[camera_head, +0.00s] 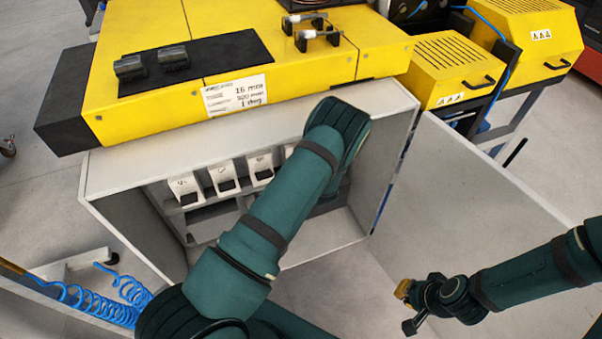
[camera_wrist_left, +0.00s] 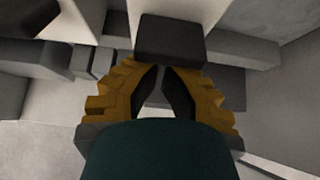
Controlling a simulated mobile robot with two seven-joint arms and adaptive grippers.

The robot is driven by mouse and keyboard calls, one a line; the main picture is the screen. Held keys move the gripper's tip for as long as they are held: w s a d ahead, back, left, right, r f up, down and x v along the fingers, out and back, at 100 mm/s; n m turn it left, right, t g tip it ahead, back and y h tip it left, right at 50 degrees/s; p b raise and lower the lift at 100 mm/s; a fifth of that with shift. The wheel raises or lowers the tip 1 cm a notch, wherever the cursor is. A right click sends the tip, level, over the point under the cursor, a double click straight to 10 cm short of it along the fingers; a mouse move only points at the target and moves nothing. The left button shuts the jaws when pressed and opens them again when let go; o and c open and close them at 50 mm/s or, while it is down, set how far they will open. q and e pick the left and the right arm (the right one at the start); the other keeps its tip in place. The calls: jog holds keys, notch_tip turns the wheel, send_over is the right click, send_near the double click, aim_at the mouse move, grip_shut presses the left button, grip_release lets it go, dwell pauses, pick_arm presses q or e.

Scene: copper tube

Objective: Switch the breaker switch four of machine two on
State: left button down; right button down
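A row of white breakers with black switches sits inside the open grey cabinet; breakers show at the left (camera_head: 186,190), beside it (camera_head: 223,178) and further right (camera_head: 261,169). Another is mostly hidden behind my left arm. Their number labels are too small to read surely. My left arm reaches into the cabinet, and its gripper is hidden there in the head view. In the left wrist view, my left gripper (camera_wrist_left: 161,73) has its fingertips together, just below a black switch (camera_wrist_left: 170,38); contact is unclear. My right gripper (camera_head: 406,307) hangs outside, near the cabinet door; its opening is unclear.
The grey cabinet (camera_head: 130,176) carries a yellow machine (camera_head: 150,35). Its door (camera_head: 455,200) stands open at the right. Yellow boxes (camera_head: 450,70) stand behind. A blue coiled hose (camera_head: 85,302) lies at the lower left.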

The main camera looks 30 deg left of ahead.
pick_arm(q)
jog(key=shift+r, duration=0.1)
jog(key=shift+r+p, duration=0.35)
jog(key=shift+r, duration=0.45)
pick_arm(e)
jog(key=shift+r, duration=0.45)
pick_arm(q)
jog(key=shift+w, duration=0.1)
